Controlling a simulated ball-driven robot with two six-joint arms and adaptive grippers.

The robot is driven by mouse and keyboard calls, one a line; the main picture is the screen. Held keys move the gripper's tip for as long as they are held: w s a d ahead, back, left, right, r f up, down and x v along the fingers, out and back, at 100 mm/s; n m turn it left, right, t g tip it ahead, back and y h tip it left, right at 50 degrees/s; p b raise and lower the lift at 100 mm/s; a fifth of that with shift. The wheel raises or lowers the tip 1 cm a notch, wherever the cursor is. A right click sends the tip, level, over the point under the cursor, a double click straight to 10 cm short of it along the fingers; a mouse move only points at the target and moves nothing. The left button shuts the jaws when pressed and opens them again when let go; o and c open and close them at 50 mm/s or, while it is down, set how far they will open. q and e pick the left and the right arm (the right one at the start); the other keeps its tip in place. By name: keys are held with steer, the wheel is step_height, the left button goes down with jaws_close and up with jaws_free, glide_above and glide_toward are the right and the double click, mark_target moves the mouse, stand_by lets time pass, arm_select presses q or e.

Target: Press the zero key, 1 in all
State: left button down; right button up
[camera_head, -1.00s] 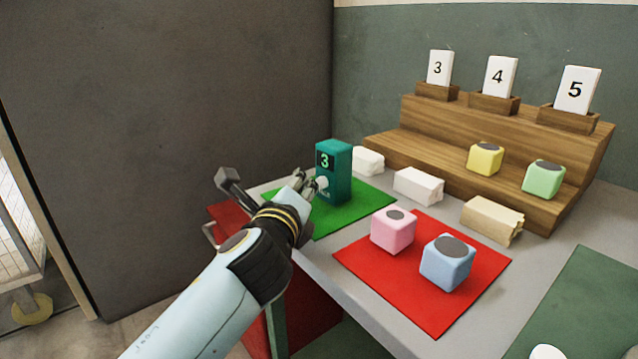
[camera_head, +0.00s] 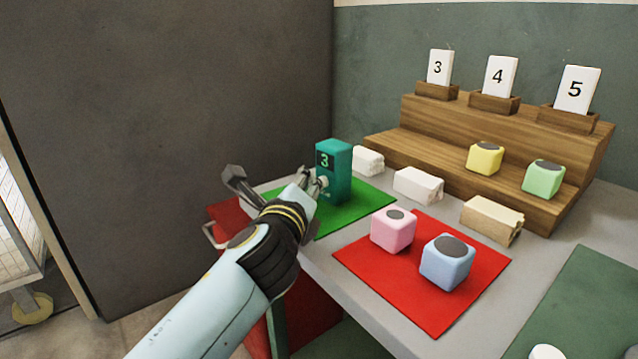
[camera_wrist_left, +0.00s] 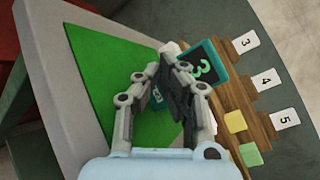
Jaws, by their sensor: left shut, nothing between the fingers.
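A teal counter box (camera_head: 338,160) stands on the green mat (camera_head: 362,206), and its dark display shows 3. A pale round knob sticks out low on its front. Which part is the zero key I cannot make out. My left gripper (camera_head: 318,181) is shut and empty, its fingertips at the front of the box beside the knob. Whether they touch it I cannot tell. In the left wrist view the gripper (camera_wrist_left: 176,62) partly covers the box, and the display (camera_wrist_left: 202,65) still shows. My right gripper is not in view.
A red mat (camera_head: 440,314) holds a pink cube (camera_head: 393,234) and a blue cube (camera_head: 446,268). Several pale blocks (camera_head: 417,187) lie before the wooden steps (camera_head: 430,142), which carry yellow and green cubes and cards 3, 4 and 5. A dark wall stands at left.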

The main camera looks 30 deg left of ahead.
arm_select(q)
steer(key=shift+w, duration=0.15)
stand_by(0.4)
steer(key=shift+s+a, duration=0.2)
steer(key=shift+s, duration=0.6)
steer(key=shift+s+a, duration=0.25)
steer(key=shift+s, duration=0.55)
steer(key=shift+s+a, duration=0.25)
steer(key=shift+s, duration=0.55)
steer(key=shift+s+a, duration=0.25)
steer(key=shift+s, duration=0.55)
